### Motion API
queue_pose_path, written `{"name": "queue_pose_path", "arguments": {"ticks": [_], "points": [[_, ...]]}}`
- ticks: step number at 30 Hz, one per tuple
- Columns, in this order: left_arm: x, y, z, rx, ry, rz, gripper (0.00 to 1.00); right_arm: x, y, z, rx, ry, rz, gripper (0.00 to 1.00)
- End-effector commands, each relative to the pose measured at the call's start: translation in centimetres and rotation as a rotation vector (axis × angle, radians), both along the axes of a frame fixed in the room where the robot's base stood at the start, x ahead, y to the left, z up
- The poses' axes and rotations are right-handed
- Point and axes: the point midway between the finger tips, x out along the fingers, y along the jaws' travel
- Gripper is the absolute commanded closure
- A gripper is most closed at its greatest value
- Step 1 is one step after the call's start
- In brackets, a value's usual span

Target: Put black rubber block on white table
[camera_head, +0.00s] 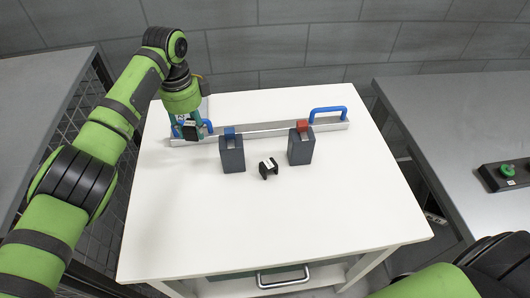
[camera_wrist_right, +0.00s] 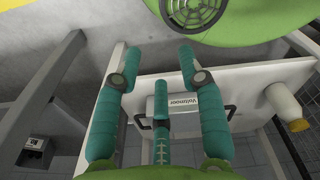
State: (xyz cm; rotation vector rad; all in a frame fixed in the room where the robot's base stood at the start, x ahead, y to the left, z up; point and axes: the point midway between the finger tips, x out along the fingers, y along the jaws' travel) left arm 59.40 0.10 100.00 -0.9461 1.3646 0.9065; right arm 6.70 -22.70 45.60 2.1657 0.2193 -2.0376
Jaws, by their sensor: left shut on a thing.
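The white table (camera_head: 190,220) fills the middle of the head view. My left gripper (camera_head: 187,122) is over its back left part, shut on a black block (camera_head: 193,131) near the left end of the metal rail. The gripper partly hides the rail's left blue handle (camera_head: 206,125). Another black rubber block (camera_head: 268,169), with a pale label, lies on the table in front of the rail. My right gripper (camera_wrist_right: 160,90) is open and empty in the right wrist view, its teal fingers spread.
The metal rail (camera_head: 265,132) runs along the table's back, with a blue handle (camera_head: 328,111) at right. Two dark grey blocks (camera_head: 232,155) (camera_head: 301,148) stand in front of it. A grey table (camera_head: 450,110) stands at right. The white table's front half is clear.

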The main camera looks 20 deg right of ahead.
Motion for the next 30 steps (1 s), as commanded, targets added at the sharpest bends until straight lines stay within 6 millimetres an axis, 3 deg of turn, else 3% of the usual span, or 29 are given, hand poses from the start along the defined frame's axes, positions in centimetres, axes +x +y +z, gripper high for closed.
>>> {"name": "queue_pose_path", "arguments": {"ticks": [6,15,24,30], "points": [[-3.8,-0.4,0.2,0.004,-0.009,-0.081,0.95,2.7,0.2,1.4,0.005,-0.045,0.000,0.60],[-7.6,-0.2,0.4,0.013,-0.030,-0.138,0.95,2.5,0.3,2.0,0.005,-0.042,0.000,0.60],[-8.0,0.1,0.2,0.014,-0.032,-0.143,0.95,1.4,0.5,2.0,0.007,-0.023,-0.001,0.60],[-7.0,3.2,-1.4,0.017,-0.028,-0.137,0.94,1.5,0.6,3.3,0.009,-0.024,-0.002,0.60]]}}
